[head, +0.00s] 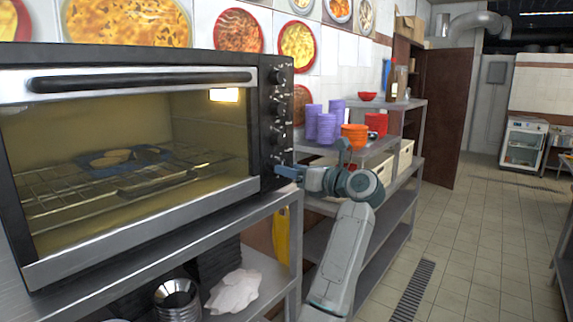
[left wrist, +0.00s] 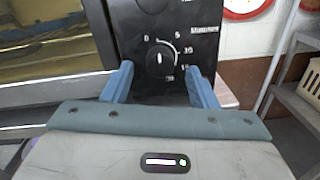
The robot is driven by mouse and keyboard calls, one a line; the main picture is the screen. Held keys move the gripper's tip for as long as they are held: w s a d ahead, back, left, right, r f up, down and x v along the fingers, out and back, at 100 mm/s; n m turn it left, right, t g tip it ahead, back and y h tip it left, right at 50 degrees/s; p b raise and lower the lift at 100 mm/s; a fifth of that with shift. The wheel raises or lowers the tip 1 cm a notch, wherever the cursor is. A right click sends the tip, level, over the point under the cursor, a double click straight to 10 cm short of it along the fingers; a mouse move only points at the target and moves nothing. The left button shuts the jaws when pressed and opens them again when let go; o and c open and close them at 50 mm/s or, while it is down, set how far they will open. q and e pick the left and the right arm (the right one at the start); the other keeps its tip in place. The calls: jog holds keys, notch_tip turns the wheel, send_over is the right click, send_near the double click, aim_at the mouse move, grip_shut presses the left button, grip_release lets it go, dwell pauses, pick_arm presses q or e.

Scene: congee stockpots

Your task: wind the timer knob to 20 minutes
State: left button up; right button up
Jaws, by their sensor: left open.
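The timer knob (left wrist: 160,58) is a round black knob with a small white mark, on the oven's black control panel. A printed minutes scale runs around its right side; the white mark looks about upright, but its exact reading is too small to tell. My left gripper (left wrist: 159,71) is open, with one blue finger on each side of the knob in the left wrist view. I cannot tell whether the fingers touch it. In the head view my left gripper (head: 287,171) is at the lower part of the panel, partly hiding it. My right gripper is not in view.
The oven (head: 140,75) stands on a steel table (head: 170,240), its door shut and trays inside. More knobs (head: 276,76) sit higher on the panel. A shelf (head: 400,105) with purple cups (head: 325,128) and orange bowls (head: 354,134) stands behind my arm. Floor at right is clear.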

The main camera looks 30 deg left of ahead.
pick_arm(q)
jog(key=shift+w+a, duration=0.15)
jog(key=shift+a, duration=1.05)
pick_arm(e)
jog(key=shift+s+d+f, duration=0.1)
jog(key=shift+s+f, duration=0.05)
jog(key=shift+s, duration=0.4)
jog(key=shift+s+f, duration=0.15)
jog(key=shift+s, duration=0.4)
pick_arm(q)
jog(key=c, duration=1)
jog(key=shift+o, duration=0.2)
